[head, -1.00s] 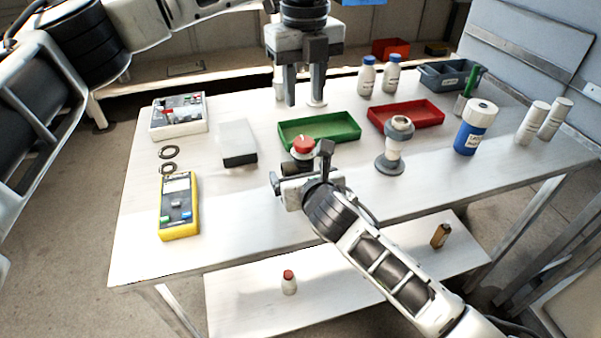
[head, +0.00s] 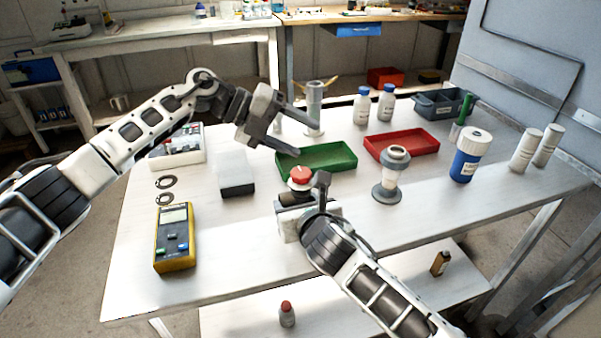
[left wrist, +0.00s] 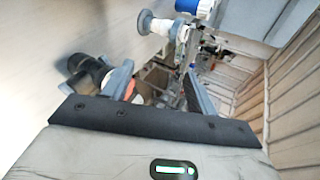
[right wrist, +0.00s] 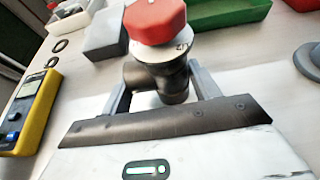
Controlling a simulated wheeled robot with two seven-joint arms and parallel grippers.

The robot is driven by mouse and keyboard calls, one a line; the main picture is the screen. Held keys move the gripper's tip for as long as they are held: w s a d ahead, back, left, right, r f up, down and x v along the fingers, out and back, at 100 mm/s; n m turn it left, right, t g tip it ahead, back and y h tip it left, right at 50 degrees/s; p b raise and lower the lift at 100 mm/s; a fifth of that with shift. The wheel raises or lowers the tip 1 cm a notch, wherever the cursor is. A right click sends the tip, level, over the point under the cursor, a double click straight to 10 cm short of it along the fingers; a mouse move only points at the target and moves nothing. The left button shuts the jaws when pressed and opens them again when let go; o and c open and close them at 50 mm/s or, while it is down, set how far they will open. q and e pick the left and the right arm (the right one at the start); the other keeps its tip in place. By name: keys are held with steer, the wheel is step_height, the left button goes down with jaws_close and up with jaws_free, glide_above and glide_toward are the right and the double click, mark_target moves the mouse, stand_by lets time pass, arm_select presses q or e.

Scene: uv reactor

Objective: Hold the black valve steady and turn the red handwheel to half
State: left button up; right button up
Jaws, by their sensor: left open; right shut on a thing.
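The black valve (right wrist: 158,83) stands on the white table with the red handwheel (right wrist: 155,20) on top. A pale dial ring with marks sits under the handwheel. My right gripper (head: 297,198) is shut on the valve body; in the right wrist view its fingers (right wrist: 160,92) are on both sides of it. The handwheel also shows in the head view (head: 300,176). My left gripper (head: 298,132) is open and empty, tilted above the green tray, behind and above the handwheel. In the left wrist view the black valve (left wrist: 88,72) lies beside the left finger, which partly hides the handwheel.
A green tray (head: 335,166) and red tray (head: 425,151) lie behind the valve. A grey-and-white stand (head: 388,190) is to its right. A yellow meter (head: 174,258) and a grey-and-white box (head: 236,188) are to its left. A blue-labelled jar (head: 465,165) stands further right.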

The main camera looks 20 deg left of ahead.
mark_target(301, 172)
arm_select(q)
steer(key=s+a+f+m+t+h, duration=0.2)
steer(key=s+a+f+m+h, duration=0.15)
steer(key=m, duration=0.45)
steer(key=s+a+f+m+t+h, duration=0.1)
steer(key=s+a+f+m+h, duration=0.1)
steer(key=s+a+m, duration=0.45)
steer(key=shift+m, duration=0.85)
steer(key=x, duration=0.9)
steer(key=w+x, duration=0.1)
steer(key=x, duration=0.3)
steer(key=shift+w+d+f, duration=0.1)
steer(key=shift+f, duration=0.2)
steer(key=c, duration=1)
